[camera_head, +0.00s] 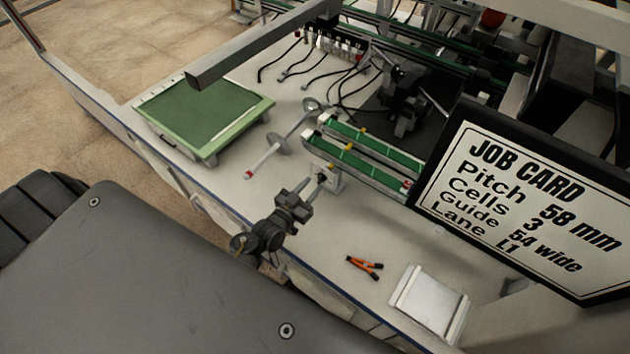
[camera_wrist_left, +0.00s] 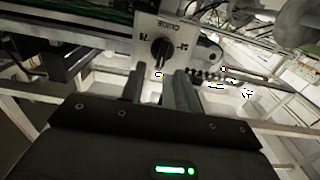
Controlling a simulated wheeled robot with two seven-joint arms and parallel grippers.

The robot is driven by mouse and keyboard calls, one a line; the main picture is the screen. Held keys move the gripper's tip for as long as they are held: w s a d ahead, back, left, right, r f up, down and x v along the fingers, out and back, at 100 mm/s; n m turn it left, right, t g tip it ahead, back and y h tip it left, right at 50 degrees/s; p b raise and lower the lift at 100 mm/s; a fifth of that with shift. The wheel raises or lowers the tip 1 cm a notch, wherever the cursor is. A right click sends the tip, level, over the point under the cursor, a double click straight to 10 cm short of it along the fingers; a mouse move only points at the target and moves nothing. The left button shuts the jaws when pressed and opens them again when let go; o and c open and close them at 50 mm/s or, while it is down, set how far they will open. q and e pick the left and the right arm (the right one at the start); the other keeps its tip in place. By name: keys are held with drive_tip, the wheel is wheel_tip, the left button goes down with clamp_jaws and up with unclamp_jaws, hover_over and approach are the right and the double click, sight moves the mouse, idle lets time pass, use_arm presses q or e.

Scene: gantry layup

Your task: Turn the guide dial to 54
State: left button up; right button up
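The guide dial (camera_wrist_left: 161,49) is a black round knob on a white plate (camera_wrist_left: 175,22) marked GUIDE, upside down in the left wrist view. Small numbers flank the knob, too blurred to read surely, and I cannot tell its exact setting. In the head view the dial's small white plate (camera_head: 330,178) stands at the near end of the green lanes. My left gripper (camera_head: 312,184) points at it. In the left wrist view the gripper (camera_wrist_left: 160,80) has its two fingers apart, with the knob just beyond and between the tips. My right gripper is not in view.
A job card (camera_head: 530,200) reads Guide 54 wide. Green conveyor lanes (camera_head: 365,150) run behind the dial. A green tray (camera_head: 205,115) lies at left. Orange-handled pliers (camera_head: 365,266) and a white tray (camera_head: 430,300) lie at the right, with bare bench between.

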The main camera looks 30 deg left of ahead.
sight(320, 179)
use_arm(q)
drive_tip(key=shift+w+d, duration=0.2)
drive_tip(key=shift+w, duration=1.1)
drive_tip(key=shift+c, duration=0.4)
clamp_jaws()
